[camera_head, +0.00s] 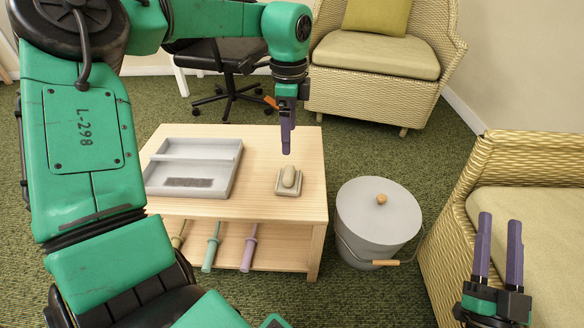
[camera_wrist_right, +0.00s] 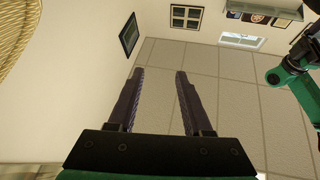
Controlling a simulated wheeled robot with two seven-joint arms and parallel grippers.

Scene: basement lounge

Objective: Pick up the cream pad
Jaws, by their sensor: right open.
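My right gripper (camera_head: 500,218) is at the lower right, fingers up, open and empty, far from the pad. The right wrist view shows its two fingers apart (camera_wrist_right: 160,71) against the ceiling and wall.
The wooden table (camera_head: 265,210) also holds a grey two-part tray (camera_head: 240,157) at left. Several handled tools (camera_head: 250,247) show at its lower shelf. A grey lidded bucket (camera_head: 375,222) stands right of it. A wicker armchair (camera_head: 480,170) is beside my right gripper; another (camera_head: 350,95) stands behind.

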